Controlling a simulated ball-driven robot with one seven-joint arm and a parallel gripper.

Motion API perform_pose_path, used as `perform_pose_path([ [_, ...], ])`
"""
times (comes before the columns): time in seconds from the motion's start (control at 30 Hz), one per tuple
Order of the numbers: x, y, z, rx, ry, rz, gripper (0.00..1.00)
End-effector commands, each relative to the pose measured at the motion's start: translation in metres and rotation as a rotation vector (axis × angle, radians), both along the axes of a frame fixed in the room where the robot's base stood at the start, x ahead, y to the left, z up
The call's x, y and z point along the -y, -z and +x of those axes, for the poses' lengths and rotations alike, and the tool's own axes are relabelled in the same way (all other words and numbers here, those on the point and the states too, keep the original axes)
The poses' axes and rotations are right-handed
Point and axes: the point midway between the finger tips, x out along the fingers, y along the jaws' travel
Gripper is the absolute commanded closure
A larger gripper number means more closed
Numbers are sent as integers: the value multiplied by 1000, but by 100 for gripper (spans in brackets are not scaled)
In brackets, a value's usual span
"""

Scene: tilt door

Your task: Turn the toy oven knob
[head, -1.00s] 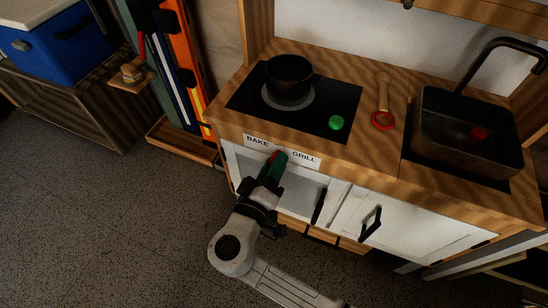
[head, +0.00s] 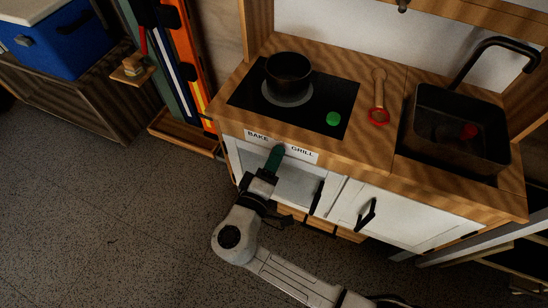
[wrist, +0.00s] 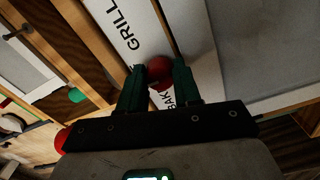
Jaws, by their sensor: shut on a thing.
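The toy oven's red round knob (wrist: 160,68) shows in the wrist view, on the white panel between the words GRILL and BAKE. My gripper (wrist: 158,74) has its green fingers on either side of the knob, shut on it. In the head view, my gripper (head: 277,152) reaches up to the BAKE–GRILL label (head: 302,154) on the front of the toy kitchen (head: 375,158). The fingers hide the knob there. Any mark showing the knob's turned angle cannot be made out.
Above the knob, a black pot (head: 288,72) stands on the dark hob (head: 318,95) beside a green disc (head: 333,119). A red-ringed wooden utensil (head: 379,100) lies on the counter, left of the dark sink (head: 455,130). Dark door handles (head: 367,213) stick out below. Open floor lies left.

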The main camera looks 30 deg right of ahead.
Motion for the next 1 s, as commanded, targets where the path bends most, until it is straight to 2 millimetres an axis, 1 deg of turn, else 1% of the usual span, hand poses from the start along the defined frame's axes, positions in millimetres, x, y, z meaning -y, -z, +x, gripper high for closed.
perform_pose_path([
  [0.13,-1,1,0,-1,-3,1,98],
  [0.17,-1,1,0,-1,-3,1,64],
  [0.4,0,0,0,0,-1,1,42],
  [0.63,-1,0,0,0,-1,1,42],
  [0.73,-5,0,-3,1,-2,1,42],
  [0.87,-19,-1,-13,-1,-3,1,42],
  [1.0,-42,-1,-29,-2,-7,1,42],
])
